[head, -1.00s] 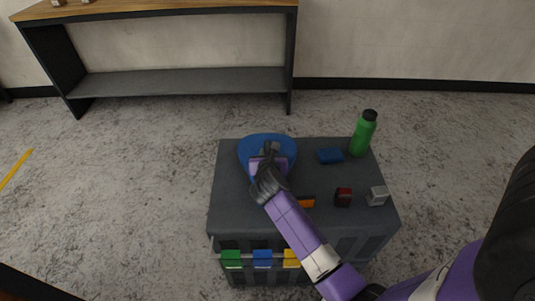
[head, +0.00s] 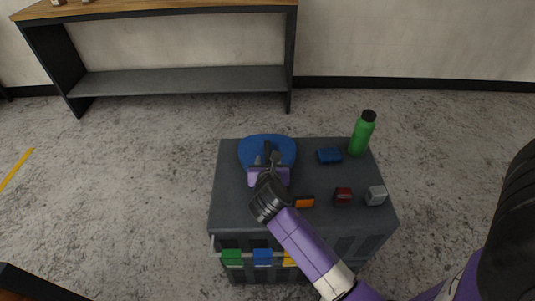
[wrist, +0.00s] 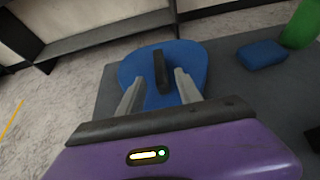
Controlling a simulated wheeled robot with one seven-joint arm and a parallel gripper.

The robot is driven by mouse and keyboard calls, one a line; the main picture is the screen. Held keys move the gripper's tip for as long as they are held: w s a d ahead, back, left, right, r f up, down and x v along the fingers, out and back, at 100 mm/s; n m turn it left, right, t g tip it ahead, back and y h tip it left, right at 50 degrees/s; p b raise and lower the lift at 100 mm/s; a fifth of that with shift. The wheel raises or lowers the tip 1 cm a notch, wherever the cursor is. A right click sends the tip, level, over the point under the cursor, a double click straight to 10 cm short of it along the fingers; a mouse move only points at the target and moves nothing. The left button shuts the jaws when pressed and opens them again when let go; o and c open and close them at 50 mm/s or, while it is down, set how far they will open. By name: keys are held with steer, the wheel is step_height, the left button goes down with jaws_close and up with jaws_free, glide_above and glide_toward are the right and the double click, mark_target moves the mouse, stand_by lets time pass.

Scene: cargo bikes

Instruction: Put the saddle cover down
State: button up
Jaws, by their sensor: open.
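The blue saddle cover (head: 254,146) lies on the back left part of the dark grey crate top (head: 233,205). In the wrist view the saddle cover (wrist: 190,60) has a black upright grip (wrist: 161,72) on it. My gripper (head: 266,163) is over the near part of the cover. In the wrist view the two fingers of my gripper (wrist: 158,88) stand apart on either side of the black grip, with gaps visible between. The cover's near edge is partly hidden by my gripper.
A green bottle (head: 362,136), a blue block (head: 329,156), an orange item (head: 304,202), a dark red item (head: 342,196) and a grey item (head: 376,195) are on the same top. A shelf unit (head: 180,82) stands by the wall behind. Floor at left is clear.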

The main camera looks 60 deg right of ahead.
steer(key=v, duration=0.5)
steer(key=shift+p, duration=0.3)
steer(key=shift+a, duration=0.1)
steer(key=s+a+f+m+t+y, duration=0.1)
steer(key=a, duration=0.2)
steer(key=s+a+f+m+t+y, duration=0.1)
steer(key=s+a, duration=0.1)
steer(key=a, duration=0.1)
steer(key=s+a+f+m+t+y, duration=0.1)
steer(key=a+m, duration=0.1)
steer(key=a, duration=0.1)
steer(key=shift+s+a+f+y, duration=0.25)
steer(key=shift+s+a+y, duration=0.05)
steer(key=shift+a+y, duration=0.1)
steer(key=s+a+r+m+t+y, duration=0.2)
steer(key=s+a+r+m+y, duration=0.1)
steer(key=s+a+m, duration=0.35)
steer(key=s+a+r+m+t+y, duration=0.25)
steer(key=s+a+m, duration=0.25)
steer(key=a, duration=0.3)
steer(key=s+a+r+m+y, duration=0.1)
steer(key=s+a+r+m, duration=0.1)
steer(key=s+r+m, duration=0.3)
steer(key=shift+s+r+m+t+y, duration=0.35)
steer(key=shift+s+r+m+t, duration=0.1)
steer(key=shift+r+m, duration=1.4)
steer(key=shift+a+r, duration=0.1)
steer(key=shift+r, duration=0.1)
